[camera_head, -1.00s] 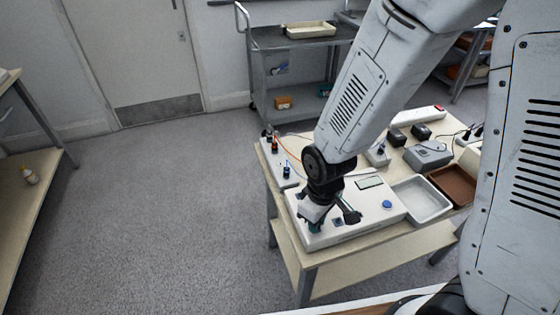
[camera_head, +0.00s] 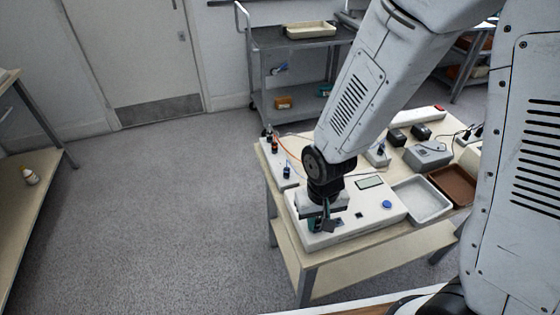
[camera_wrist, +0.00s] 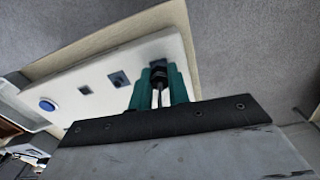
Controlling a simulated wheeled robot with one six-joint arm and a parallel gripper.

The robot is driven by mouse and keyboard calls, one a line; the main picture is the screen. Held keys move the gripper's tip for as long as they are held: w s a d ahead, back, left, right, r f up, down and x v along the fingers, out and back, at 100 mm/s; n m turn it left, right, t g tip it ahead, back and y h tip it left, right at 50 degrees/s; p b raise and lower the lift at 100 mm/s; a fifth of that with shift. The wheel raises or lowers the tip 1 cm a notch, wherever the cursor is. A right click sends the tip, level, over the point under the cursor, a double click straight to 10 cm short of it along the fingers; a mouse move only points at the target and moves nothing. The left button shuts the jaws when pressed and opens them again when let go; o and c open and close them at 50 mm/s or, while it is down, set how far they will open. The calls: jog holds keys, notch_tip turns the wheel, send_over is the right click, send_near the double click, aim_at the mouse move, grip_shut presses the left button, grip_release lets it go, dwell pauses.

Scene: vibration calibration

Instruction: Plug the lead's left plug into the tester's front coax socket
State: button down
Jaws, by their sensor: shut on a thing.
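The tester is a white box (camera_head: 372,212) on the table, with a display and a blue button. My gripper (camera_head: 318,224) is over its left end, pointing down. In the wrist view, the teal fingers of my gripper (camera_wrist: 160,88) are shut on a black plug (camera_wrist: 159,74), with a lead running back between them. The plug is at the tester's top face (camera_wrist: 105,72), by the end of a row of small square panels. I cannot tell whether its tip is in a socket; the fingers hide the spot. In the head view the plug is hidden.
A grey tray (camera_head: 447,208) and a brown tray (camera_head: 474,192) stand right of the tester. A white block with posts (camera_head: 282,168) and an orange lead (camera_head: 296,144) are behind it. Small grey devices (camera_head: 428,154) stand farther back. Open floor lies left of the table.

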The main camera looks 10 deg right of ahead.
aim_at(317, 220)
jog(key=shift+w+m, duration=0.15)
jog(key=shift+m, duration=0.25)
jog(key=m, duration=0.4)
jog(key=c, duration=1.3)
grip_release()
jog(key=shift+o, duration=0.2)
jog(key=shift+r, duration=2.5)
jog(key=shift+r, duration=0.1)
